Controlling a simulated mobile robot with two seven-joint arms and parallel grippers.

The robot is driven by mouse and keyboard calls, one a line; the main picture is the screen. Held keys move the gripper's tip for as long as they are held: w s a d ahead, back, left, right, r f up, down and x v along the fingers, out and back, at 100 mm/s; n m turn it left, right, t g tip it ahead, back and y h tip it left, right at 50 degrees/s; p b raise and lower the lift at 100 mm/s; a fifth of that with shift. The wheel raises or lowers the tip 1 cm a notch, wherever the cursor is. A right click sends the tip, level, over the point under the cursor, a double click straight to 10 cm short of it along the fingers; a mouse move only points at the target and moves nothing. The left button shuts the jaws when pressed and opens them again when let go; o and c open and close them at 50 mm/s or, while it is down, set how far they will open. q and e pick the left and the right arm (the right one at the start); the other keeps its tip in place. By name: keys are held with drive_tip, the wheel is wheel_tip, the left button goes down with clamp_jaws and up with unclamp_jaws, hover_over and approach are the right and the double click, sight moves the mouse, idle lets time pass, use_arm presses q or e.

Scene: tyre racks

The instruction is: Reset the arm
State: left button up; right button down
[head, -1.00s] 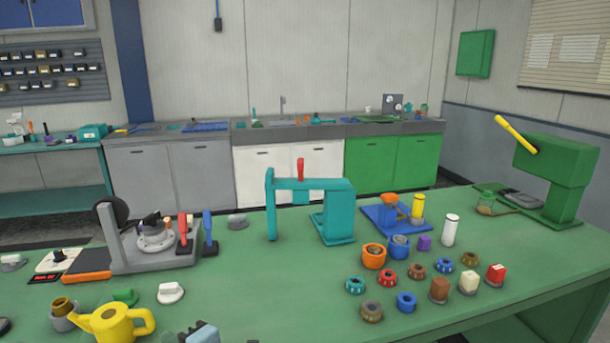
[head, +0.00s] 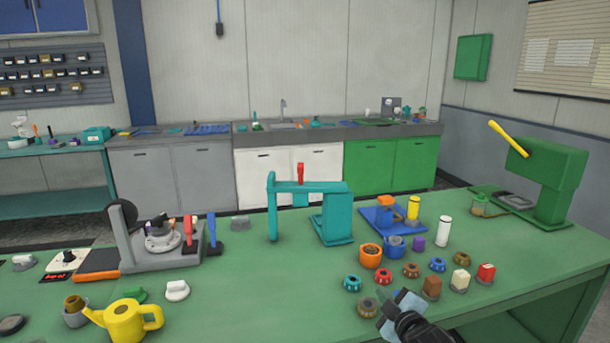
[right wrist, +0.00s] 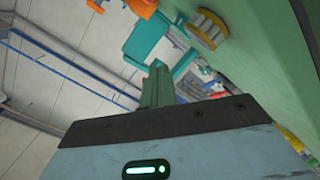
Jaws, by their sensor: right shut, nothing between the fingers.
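My right gripper (head: 398,309) is at the bottom of the head view, right of centre, over the front of the green table. It is shut, with nothing seen between its fingers. Part of its dark wrist shows below it. It is close in the picture to a dark brown-topped knob (head: 368,307) and a brown block piece (head: 431,287); whether it touches them I cannot tell. In the right wrist view the gripper's grey body (right wrist: 160,145) fills the bottom. My left gripper is not in view.
The green table (head: 260,290) holds a teal press (head: 334,215), a yellow watering can (head: 124,322), a grey machine (head: 160,255) and a green lever press (head: 540,180). Several small knobs and a white cylinder (head: 443,231) stand near my gripper. The table's middle front is clear.

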drive_tip(key=s+d+f+m+h, duration=0.25)
drive_tip(key=d+m, duration=0.25)
drive_tip(key=d, duration=0.5)
drive_tip(key=s+d+f+m+h, duration=0.1)
drive_tip(key=d+m+h, duration=0.3)
drive_tip(key=d, duration=0.6)
drive_tip(key=s+a+f+g+y, duration=0.2)
drive_tip(key=s+a+f, duration=0.4)
drive_tip(key=s+f, duration=0.4)
drive_tip(key=s+a+f+g+y, duration=0.2)
drive_tip(key=s+a+f, duration=0.45)
drive_tip(key=s, duration=0.55)
drive_tip(key=s+a+f+m+g, duration=0.1)
drive_tip(key=s+a, duration=0.2)
drive_tip(key=s, duration=0.9)
drive_tip(key=s+a+f+m+g, duration=0.1)
drive_tip(key=s+a+f+g, duration=0.1)
drive_tip(key=s, duration=0.9)
drive_tip(key=shift+s+a+f+y, duration=0.35)
drive_tip(key=shift+a+y, duration=0.1)
drive_tip(key=shift+a, duration=0.3)
